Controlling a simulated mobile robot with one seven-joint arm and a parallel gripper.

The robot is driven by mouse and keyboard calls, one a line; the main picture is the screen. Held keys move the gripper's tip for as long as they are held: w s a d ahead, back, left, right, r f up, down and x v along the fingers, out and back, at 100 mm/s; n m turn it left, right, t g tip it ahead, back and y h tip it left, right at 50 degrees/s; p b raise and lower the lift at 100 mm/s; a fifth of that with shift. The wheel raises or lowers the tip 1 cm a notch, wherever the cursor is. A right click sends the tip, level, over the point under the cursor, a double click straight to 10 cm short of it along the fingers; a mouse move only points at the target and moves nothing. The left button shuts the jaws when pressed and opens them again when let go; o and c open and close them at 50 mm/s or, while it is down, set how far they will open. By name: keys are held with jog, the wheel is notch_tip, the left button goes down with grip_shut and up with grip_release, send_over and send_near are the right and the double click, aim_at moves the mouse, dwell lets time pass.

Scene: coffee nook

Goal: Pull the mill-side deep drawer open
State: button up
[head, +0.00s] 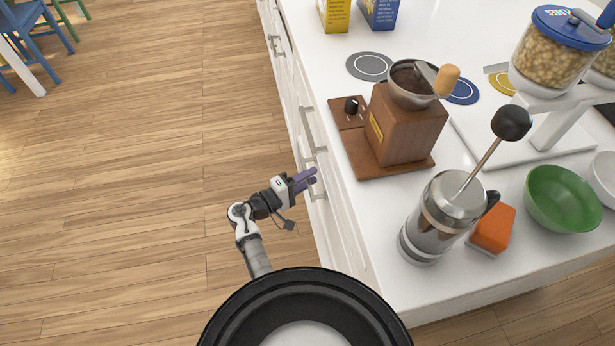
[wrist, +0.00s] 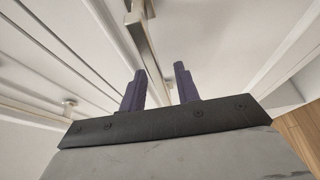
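The mill (head: 405,125), a wooden coffee grinder with a metal bowl, stands on the white counter. Below it, the white cabinet front (head: 342,240) carries metal bar handles, one of them an upper handle (head: 308,130). The drawer fronts look flush, with no gap that I can make out. My gripper (head: 313,180) is at the cabinet front beside the mill, its purple fingers at a handle. In the wrist view my gripper (wrist: 160,88) has its fingers apart. A metal handle bar (wrist: 148,50) runs down into the space between them; contact cannot be told.
A French press (head: 440,220), an orange sponge (head: 492,230) and a green bowl (head: 562,198) stand on the counter near the mill. A jar (head: 560,55) is on a white stand at the right.

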grip_shut()
jog(key=shift+a, duration=0.15)
dwell(0.4)
